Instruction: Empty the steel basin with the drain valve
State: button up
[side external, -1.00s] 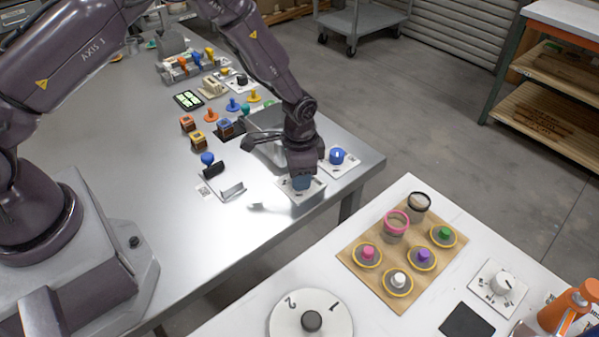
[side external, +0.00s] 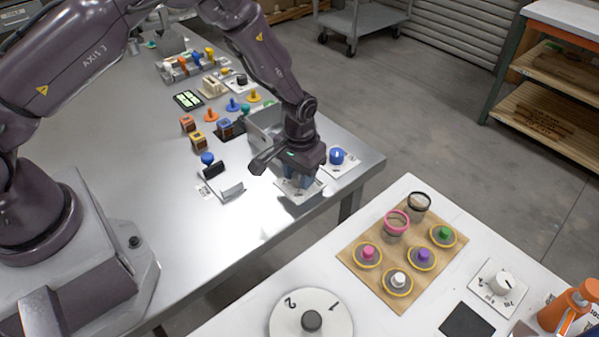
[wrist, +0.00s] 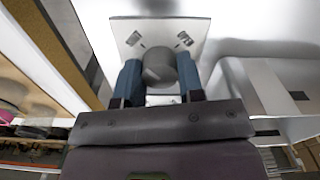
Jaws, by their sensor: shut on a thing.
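The steel basin (side external: 262,122) stands on the metal table behind my gripper (side external: 300,182), which partly hides it. A pale plate (side external: 284,194) lies in front of the basin near the table edge. In the wrist view, the plate (wrist: 126,24) carries a round grey knob (wrist: 158,68) and dark printed marks. The blue fingers of my gripper (wrist: 159,80) are shut on the knob from both sides. This knob appears to be the drain valve, but its label is not readable. The inside of the basin and any liquid are hidden.
A blue knob on another plate (side external: 337,156) sits close to the right of my gripper. A black-handled item (side external: 214,170) and several stamps and small blocks stand to the left. The front left of the metal table (side external: 215,235) is clear. A white table stands across a gap.

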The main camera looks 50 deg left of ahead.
dwell(0.4)
jog(key=o, duration=0.9)
notch_tip(320, 180, up, 13)
jog(key=shift+r, duration=0.1)
